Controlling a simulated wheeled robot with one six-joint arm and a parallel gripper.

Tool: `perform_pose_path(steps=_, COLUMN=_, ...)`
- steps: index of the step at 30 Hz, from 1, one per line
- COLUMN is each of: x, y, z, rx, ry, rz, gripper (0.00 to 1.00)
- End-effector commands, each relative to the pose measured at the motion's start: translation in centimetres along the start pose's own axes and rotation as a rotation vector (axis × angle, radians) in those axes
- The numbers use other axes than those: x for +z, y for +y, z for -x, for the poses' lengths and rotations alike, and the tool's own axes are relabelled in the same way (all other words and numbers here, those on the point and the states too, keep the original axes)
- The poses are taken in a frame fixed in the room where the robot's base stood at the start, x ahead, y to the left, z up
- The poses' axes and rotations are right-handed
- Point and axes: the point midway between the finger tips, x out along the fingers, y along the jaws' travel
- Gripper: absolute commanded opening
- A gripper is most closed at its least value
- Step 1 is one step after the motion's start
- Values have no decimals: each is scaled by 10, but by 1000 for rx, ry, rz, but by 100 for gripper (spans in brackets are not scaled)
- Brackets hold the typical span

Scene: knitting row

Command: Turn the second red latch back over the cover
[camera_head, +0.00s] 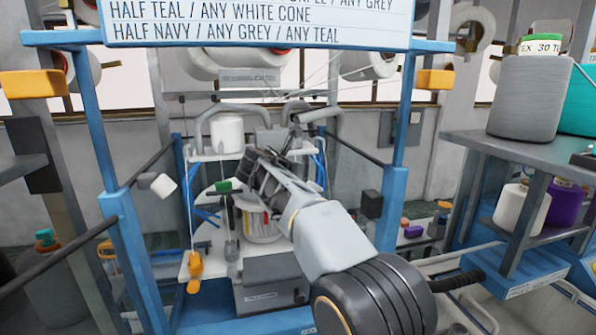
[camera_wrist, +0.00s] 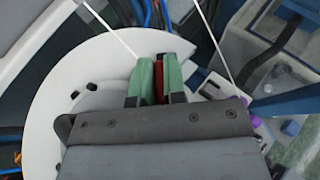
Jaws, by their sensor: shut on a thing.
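My gripper (camera_wrist: 159,78) reaches down with its two green fingers in the wrist view. The fingers are shut on a narrow red latch (camera_wrist: 159,82), which shows as a strip between them. The lower part of the latch is hidden by the fingers and the grey gripper body. A pale, curved cover (camera_wrist: 62,72) lies around and beneath the fingers. In the head view my arm reaches into the middle of the machine, and the latch there cannot be made out. No other red latch is clear in either view.
Blue uprights (camera_head: 392,190) stand either side of my arm, with a sign (camera_head: 250,22) across the top. A white cone (camera_head: 227,133) stands just behind the work area. A shelf (camera_head: 555,153) with cones is at the right. Thin yarns (camera_wrist: 211,38) run close to the fingers.

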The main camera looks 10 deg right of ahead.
Motion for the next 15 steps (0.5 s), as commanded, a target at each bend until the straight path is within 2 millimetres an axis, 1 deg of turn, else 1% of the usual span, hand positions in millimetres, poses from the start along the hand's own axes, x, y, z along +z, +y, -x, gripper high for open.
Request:
perform_pose_path(steps=8, x=0, y=0, z=0, rx=-10, ry=-3, rz=-4, gripper=0)
perform_pose_path(steps=9, x=0, y=0, z=0, rx=-10, ry=-3, rz=-4, gripper=14)
perform_pose_path(steps=15, x=0, y=0, z=0, rx=-9, ry=-3, rz=-4, gripper=33)
